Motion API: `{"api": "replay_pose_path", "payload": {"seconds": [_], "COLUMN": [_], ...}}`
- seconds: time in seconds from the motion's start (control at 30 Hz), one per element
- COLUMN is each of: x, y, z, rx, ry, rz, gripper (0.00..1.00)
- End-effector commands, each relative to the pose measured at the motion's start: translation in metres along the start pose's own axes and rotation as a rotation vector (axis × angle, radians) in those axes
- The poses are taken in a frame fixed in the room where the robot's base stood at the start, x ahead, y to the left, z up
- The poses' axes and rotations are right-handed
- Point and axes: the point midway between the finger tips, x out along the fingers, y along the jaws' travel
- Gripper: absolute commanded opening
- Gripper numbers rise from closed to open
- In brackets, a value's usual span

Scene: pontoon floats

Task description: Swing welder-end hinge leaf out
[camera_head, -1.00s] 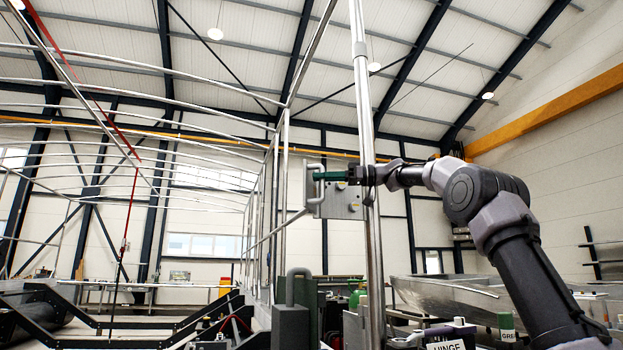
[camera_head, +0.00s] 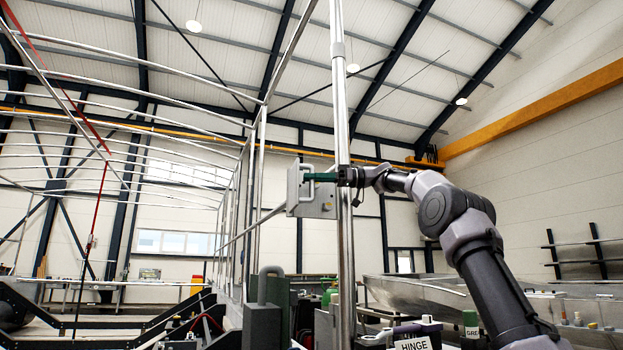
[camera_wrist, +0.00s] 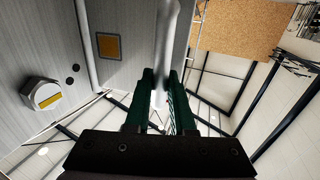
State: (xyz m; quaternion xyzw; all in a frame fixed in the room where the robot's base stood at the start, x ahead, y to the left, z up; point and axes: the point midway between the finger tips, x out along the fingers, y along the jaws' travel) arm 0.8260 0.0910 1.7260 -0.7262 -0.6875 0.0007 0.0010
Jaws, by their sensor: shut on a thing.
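The hinge leaf (camera_head: 320,206) is a grey metal plate beside an upright steel post in the head view, with a bar handle on its left part. Its brushed face (camera_wrist: 45,35), if this is the same plate, fills the left of the wrist view. My gripper (camera_head: 311,177) reaches in from the right past the post, with green fingers at the handle. In the wrist view my gripper (camera_wrist: 163,88) has its green fingers on either side of the pale round handle bar (camera_wrist: 167,40), shut on it. The exact finger contact is partly hidden.
The upright steel post (camera_head: 343,120) stands close to my wrist. A hex bolt head (camera_wrist: 42,94) sticks out of the plate. A box labelled HINGE (camera_head: 413,344) stands below, near a metal hull (camera_head: 420,290). A tubular frame (camera_head: 130,160) spans the left.

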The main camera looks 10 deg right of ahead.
Motion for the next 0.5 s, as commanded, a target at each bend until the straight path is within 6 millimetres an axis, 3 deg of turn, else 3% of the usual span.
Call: {"api": "replay_pose_path", "payload": {"seconds": [0.27,0.3,0.33,0.5], "x": [0.0001,0.0001,0.0001,0.0002], "y": [0.0007,0.0007,0.0007,0.0004], "z": [-0.0002,-0.0002,-0.0002,-0.0001], "rx": [-0.002,-0.002,-0.002,-0.001], "ry": [0.001,0.001,0.001,0.000], "rz": [0.003,0.003,0.003,0.002], "gripper": [0.00,0.37,0.49,0.52]}}
